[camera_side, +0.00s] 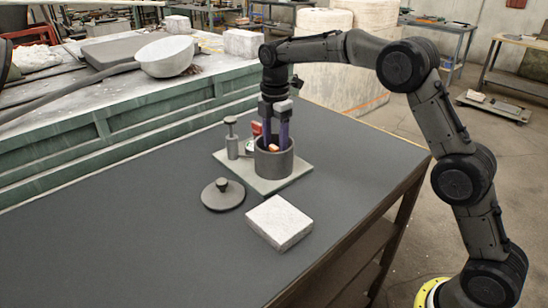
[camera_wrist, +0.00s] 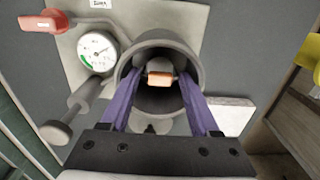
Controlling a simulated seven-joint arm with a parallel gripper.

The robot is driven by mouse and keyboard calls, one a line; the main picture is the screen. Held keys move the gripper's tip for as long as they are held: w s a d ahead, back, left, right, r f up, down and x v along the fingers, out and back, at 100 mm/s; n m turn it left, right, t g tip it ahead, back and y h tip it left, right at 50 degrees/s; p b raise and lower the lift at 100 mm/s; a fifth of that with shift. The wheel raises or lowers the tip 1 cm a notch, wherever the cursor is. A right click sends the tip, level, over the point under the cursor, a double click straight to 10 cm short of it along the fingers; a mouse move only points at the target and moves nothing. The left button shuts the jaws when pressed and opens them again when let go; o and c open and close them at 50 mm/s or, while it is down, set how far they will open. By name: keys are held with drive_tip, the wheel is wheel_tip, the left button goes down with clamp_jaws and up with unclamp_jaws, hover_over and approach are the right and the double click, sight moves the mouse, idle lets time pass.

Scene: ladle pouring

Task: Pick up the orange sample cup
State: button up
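The orange sample cup (camera_wrist: 160,79) shows in the wrist view inside a dark grey cylindrical pot (camera_wrist: 194,62). A small orange part of it also shows in the side view (camera_side: 273,148) within the pot (camera_side: 274,166). My gripper (camera_wrist: 162,74) points down, with its purple fingers reaching into the pot's mouth. The fingers are open, one on each side of the cup, with dark gaps seeming to show between them and it. In the side view the pot wall hides the fingertips and the lower part of the cup.
The pot stands on a light base plate (camera_side: 284,183) with a pressure gauge (camera_wrist: 97,50), a red lever (camera_wrist: 43,22) and a grey plunger-like post (camera_side: 232,145). A round knobbed lid (camera_side: 222,197) and a pale block (camera_side: 280,222) lie nearby. The table's left front is clear.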

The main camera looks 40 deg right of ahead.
drive_tip(key=shift+c, duration=1.4)
